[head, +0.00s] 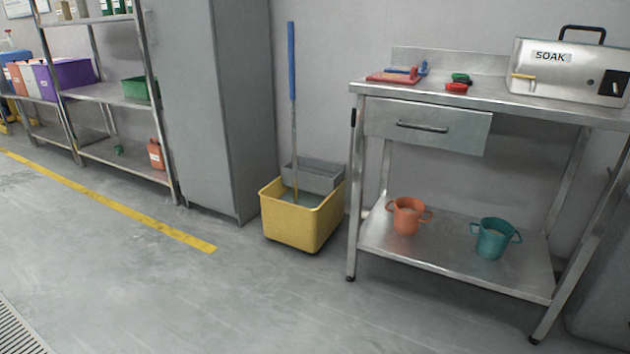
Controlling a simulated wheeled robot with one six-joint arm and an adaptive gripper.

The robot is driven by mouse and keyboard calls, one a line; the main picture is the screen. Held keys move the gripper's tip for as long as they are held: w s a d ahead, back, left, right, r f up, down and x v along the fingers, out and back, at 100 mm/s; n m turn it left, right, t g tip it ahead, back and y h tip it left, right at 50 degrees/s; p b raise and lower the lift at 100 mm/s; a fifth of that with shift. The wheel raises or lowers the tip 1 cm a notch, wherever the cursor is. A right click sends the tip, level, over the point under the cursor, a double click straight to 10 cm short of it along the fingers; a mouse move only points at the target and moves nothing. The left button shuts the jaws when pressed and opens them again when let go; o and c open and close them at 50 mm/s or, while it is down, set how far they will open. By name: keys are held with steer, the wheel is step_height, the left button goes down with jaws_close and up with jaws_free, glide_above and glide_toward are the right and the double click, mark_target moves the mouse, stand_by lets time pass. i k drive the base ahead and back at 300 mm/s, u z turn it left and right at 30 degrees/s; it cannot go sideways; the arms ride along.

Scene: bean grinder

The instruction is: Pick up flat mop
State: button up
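The mop (292,100) stands upright in a yellow bucket (290,226). Its handle has a long blue upper grip and a thinner shaft below, which tilts slightly. The mop's lower end is inside the bucket, so its head is hidden and I cannot tell whether it is flat. A grey wringer (318,177) sits at the back of the bucket. My gripper is not in view.
A grey cabinet (228,100) stands left of the bucket. A steel table (460,98) with a lower shelf holding two mugs stands right. A metal rack (115,93) is at left. Floor in front (200,300) is clear, with a yellow line (110,200).

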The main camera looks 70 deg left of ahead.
mark_target(290, 28)
steer(key=u, duration=2.7)
